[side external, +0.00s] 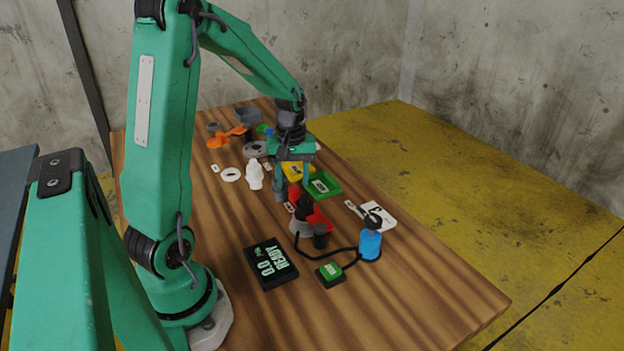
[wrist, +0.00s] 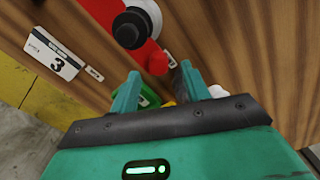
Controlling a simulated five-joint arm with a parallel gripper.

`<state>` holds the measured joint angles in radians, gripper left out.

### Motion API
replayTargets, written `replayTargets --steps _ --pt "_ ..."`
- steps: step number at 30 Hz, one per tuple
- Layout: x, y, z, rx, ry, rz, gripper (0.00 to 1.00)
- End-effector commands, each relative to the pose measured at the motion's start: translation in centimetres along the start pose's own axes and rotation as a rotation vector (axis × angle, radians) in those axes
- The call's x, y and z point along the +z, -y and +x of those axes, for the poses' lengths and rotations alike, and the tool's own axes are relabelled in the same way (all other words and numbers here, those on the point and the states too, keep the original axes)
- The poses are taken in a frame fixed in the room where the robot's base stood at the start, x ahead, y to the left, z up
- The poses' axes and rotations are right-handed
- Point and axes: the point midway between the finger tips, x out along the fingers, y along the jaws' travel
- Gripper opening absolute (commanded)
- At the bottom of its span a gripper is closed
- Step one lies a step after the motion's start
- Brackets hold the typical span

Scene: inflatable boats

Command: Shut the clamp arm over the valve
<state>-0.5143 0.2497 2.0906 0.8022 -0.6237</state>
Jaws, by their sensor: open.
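A red part (side external: 321,219), which looks like the clamp arm, stands near the middle of the table; its rounded red end (wrist: 156,62) also shows in the wrist view. Black round pieces (side external: 305,208) and a pale base (side external: 297,228) are beside it. In the wrist view, a black cap (wrist: 131,29) with a white ring lies against the red part. I cannot tell which piece is the valve or how far the arm is closed. My gripper (side external: 293,186) is open, pointing down just behind the red part. In the wrist view, the red end appears between my fingertips (wrist: 160,72).
A green tray (side external: 323,186) and a yellow tray (side external: 296,170) are close to my fingers.

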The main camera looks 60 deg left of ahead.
Motion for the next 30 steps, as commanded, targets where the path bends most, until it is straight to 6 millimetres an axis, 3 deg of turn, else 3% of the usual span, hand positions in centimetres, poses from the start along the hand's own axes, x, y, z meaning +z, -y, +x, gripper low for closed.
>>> replayTargets --steps 10,30 --pt "-0.1 0.0 -4.2 0.002 -0.002 -0.001 0.47" --pt "0.8 -0.3 -5.5 0.012 -0.017 0.039 0.47"
